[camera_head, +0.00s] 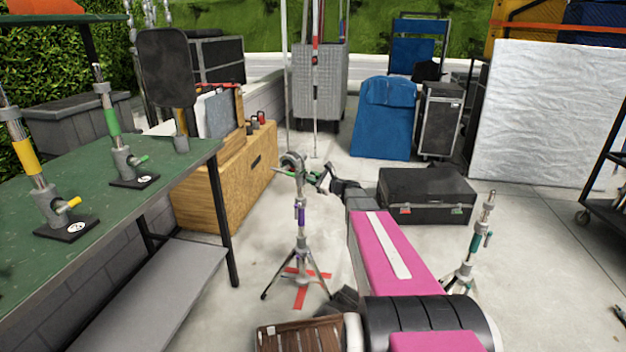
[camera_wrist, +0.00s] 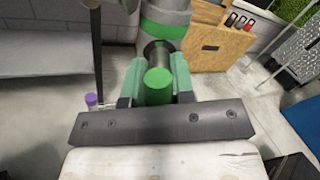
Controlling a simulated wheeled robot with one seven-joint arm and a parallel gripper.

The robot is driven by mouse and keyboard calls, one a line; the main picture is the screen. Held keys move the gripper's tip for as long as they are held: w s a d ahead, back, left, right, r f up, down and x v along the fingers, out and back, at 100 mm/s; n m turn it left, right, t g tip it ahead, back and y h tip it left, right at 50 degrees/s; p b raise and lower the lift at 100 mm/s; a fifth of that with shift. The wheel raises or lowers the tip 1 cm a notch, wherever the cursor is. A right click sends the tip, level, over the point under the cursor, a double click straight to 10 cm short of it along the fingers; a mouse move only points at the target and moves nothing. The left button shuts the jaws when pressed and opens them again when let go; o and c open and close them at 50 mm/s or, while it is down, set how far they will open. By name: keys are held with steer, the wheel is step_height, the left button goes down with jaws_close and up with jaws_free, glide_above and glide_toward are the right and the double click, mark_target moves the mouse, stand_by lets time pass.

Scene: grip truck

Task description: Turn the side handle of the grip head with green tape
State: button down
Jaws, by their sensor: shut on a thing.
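The grip head (camera_head: 291,160) is a grey metal piece on top of a tripod stand with a purple band. In the wrist view the grey head shows close up with a green band (camera_wrist: 166,28). Its side handle (camera_wrist: 158,88) has a round green end pointing toward the wrist camera. My gripper (camera_wrist: 156,76) has green fingers shut on this handle, one on each side. In the head view my gripper (camera_head: 317,175) is small and touches the right side of the head.
On the green table (camera_head: 165,215) at left stand a green-taped post (camera_head: 110,120) and a yellow-taped post (camera_head: 25,155), both with side handles. A wooden box (camera_head: 225,185) is behind the stand. A black case (camera_head: 428,196) and another tripod (camera_head: 474,245) are at right. A red cross marks the floor.

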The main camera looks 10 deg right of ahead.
stand_by(0.4)
steer(key=c, duration=1)
jaws_free()
steer(key=shift+o, duration=0.2)
steer(key=shift+s, duration=0.1)
steer(key=v, duration=1)
steer(key=shift+s+d, duration=0.2)
steer(key=shift+d, duration=0.1)
steer(key=shift+f, duration=0.1)
